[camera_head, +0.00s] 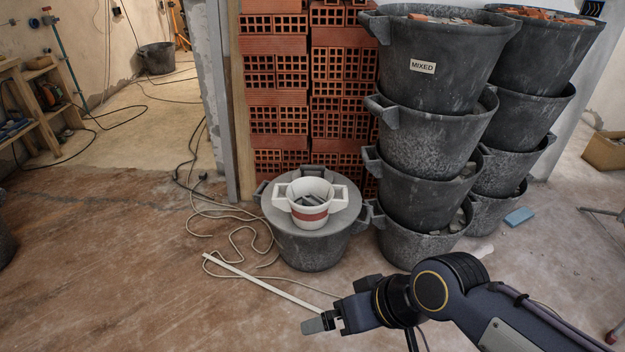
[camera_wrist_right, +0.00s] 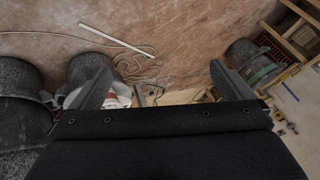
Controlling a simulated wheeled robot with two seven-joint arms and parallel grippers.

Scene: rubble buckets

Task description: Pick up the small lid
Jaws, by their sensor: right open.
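A small white bucket (camera_head: 309,205) with a red band and grey pieces inside stands upright on a grey round lid (camera_head: 272,210). That lid covers a dark bucket (camera_head: 310,250) in front of the bricks. A grey raised part (camera_head: 313,171) shows just behind the white bucket; I cannot tell whether it belongs to a separate small lid. My right gripper (camera_head: 322,324) is low over the floor, in front of the covered bucket and apart from it. In the right wrist view its fingers (camera_wrist_right: 160,75) are spread and empty, and the left finger partly hides the white bucket (camera_wrist_right: 122,90). My left gripper is not in view.
Stacks of dark buckets with rubble (camera_head: 430,140) stand right of the covered bucket, one labelled MIXED. Hollow red bricks (camera_head: 305,90) rise behind. A pale stick (camera_head: 262,282) and a loose cord (camera_head: 235,240) lie on the floor. The floor at left is mostly clear.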

